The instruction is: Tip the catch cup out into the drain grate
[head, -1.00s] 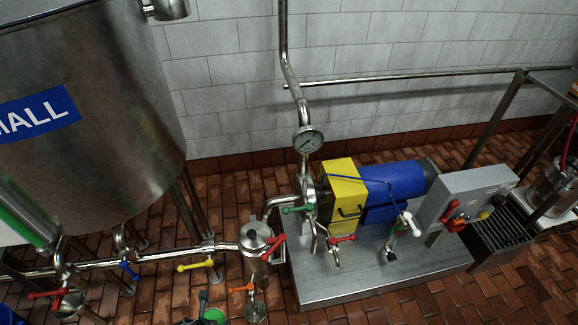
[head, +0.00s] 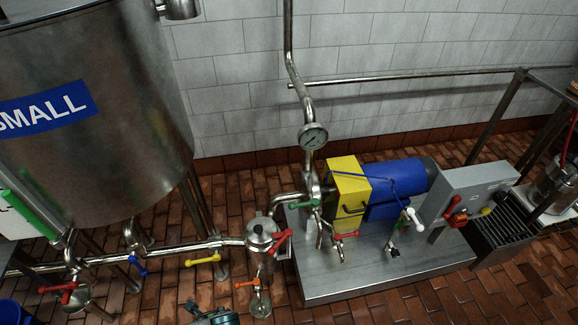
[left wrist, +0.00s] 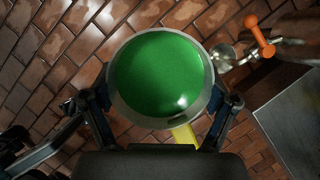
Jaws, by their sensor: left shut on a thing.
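The catch cup (left wrist: 160,75) is a round metal-rimmed cup filled across with glossy green, seen from above in the left wrist view. My left gripper (left wrist: 160,100) is shut on it, with one finger on each side of the rim. The cup looks roughly level. In the head view only a dark part of my left gripper (head: 216,317) shows at the bottom edge, and the cup cannot be made out there. A dark slatted grate (head: 502,233), apparently the drain grate, lies at the right beyond the pump plinth. My right gripper is in neither view.
The steel pump plinth (head: 330,275) with its yellow and blue pump stands between my left gripper and the grate. A grey control box (head: 465,190) stands beside the grate.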

